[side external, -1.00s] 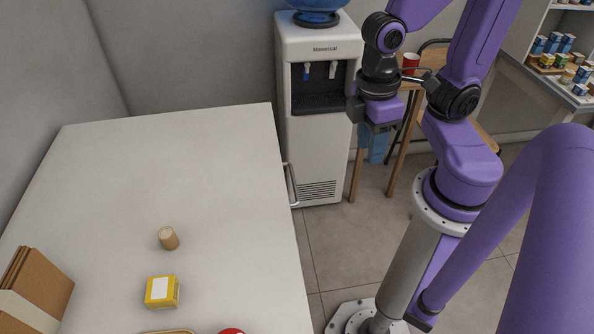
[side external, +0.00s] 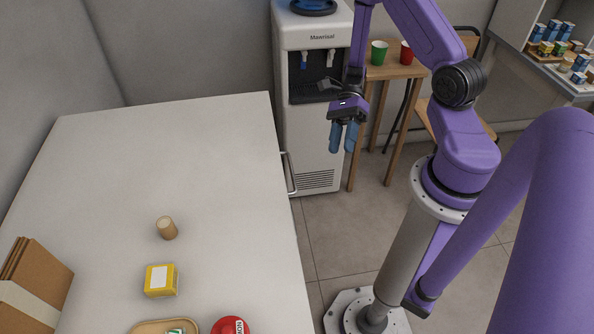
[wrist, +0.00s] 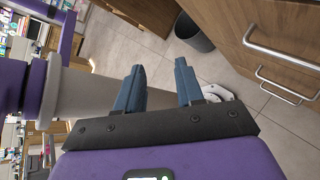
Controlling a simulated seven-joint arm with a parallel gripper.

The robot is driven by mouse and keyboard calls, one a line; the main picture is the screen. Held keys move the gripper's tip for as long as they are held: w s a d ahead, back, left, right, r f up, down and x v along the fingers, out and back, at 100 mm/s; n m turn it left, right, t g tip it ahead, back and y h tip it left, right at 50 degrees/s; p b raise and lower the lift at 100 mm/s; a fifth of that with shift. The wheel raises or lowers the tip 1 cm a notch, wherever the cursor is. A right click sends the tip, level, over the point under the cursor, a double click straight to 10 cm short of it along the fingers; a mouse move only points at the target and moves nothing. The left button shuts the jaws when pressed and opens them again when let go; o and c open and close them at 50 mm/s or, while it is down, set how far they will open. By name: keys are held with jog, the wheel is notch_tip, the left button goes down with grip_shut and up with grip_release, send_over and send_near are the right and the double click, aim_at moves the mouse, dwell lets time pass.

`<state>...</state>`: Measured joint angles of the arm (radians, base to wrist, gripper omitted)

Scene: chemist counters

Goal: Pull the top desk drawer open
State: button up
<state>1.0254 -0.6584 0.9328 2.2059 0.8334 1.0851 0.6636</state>
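The white-topped desk (side external: 190,170) fills the left of the side external view. One metal bar handle (side external: 289,173) sticks out past its right edge; the drawer fronts are hidden there. The wrist view shows the wooden front with a large, near handle (wrist: 282,48), which looks like the top drawer's, and smaller handles (wrist: 287,76) beyond it. The drawer looks closed. My gripper (side external: 342,150) hangs right of the desk, in front of the water cooler, fingers down. In the wrist view my gripper (wrist: 159,70) is open and empty, apart from the handles and to their left.
The water cooler (side external: 314,130) stands behind the desk's right edge. On the desk are a cork-coloured cylinder (side external: 166,228), a yellow box (side external: 161,280) and a red round item (side external: 230,326). A dark bin (wrist: 194,34) stands by the drawers. Tiled floor (side external: 335,245) is clear beside the desk.

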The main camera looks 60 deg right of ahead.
jog(key=d+f+m+t, duration=0.55)
jog(key=m+t, duration=0.25)
jog(key=m, duration=0.4)
jog(key=d+f+m+t, duration=0.4)
jog(key=f+m+t, duration=0.3)
jog(key=m, duration=0.5)
jog(key=x, duration=1.7)
jog(key=shift+w+h, duration=0.2)
jog(key=shift+h, duration=0.1)
jog(key=shift+c, duration=0.3)
jog(key=shift+d, duration=0.1)
grip_shut()
